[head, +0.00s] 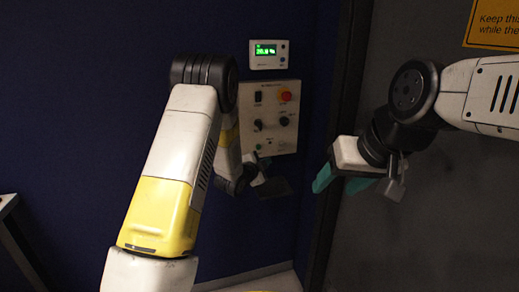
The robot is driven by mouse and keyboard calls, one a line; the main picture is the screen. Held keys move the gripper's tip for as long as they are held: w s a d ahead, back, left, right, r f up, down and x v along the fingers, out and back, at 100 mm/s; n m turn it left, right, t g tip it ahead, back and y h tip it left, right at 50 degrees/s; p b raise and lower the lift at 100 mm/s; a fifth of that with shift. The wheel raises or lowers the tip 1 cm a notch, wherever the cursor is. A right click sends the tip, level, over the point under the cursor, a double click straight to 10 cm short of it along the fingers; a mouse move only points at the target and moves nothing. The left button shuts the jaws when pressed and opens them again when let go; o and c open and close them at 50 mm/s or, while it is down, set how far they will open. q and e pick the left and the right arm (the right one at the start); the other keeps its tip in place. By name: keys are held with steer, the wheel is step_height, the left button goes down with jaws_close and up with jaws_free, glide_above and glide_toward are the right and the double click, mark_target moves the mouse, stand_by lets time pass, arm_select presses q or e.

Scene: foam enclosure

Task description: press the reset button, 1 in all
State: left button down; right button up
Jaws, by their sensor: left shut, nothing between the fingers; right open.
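A pale control panel (271,138) is fixed to the dark blue wall. It carries a red round button (285,96), a black switch (258,98), dark knobs (284,121), and a small greenish button (258,147) low on its left side. The labels are too small to read, so I cannot tell which one is the reset button. My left gripper (267,177) is shut and empty at the panel's lower edge, just below the greenish button; I cannot tell whether it touches the panel. My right gripper (340,181) is open and empty, to the right of the panel.
A small display unit (269,55) with a lit green screen is above the panel. A dark door or grey panel (420,230) with a yellow sign (494,24) fills the right side. A table edge (8,204) shows at far left. My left arm hides part of the wall.

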mark_target(258, 147)
arm_select(q)
steer(key=w+a, duration=0.2)
steer(key=w, duration=0.6)
steer(key=shift+w+a, duration=0.15)
steer(key=shift+a, duration=0.2)
steer(key=shift+w, duration=0.1)
stand_by(1.8)
steer(key=shift+w+a, duration=0.15)
steer(key=shift+w, duration=0.15)
steer(key=shift+w+a, duration=0.1)
steer(key=shift+w, duration=0.25)
stand_by(0.6)
stand_by(0.4)
steer(key=shift+s+d, duration=0.2)
steer(key=shift+s, duration=0.55)
steer(key=shift+s, duration=0.1)
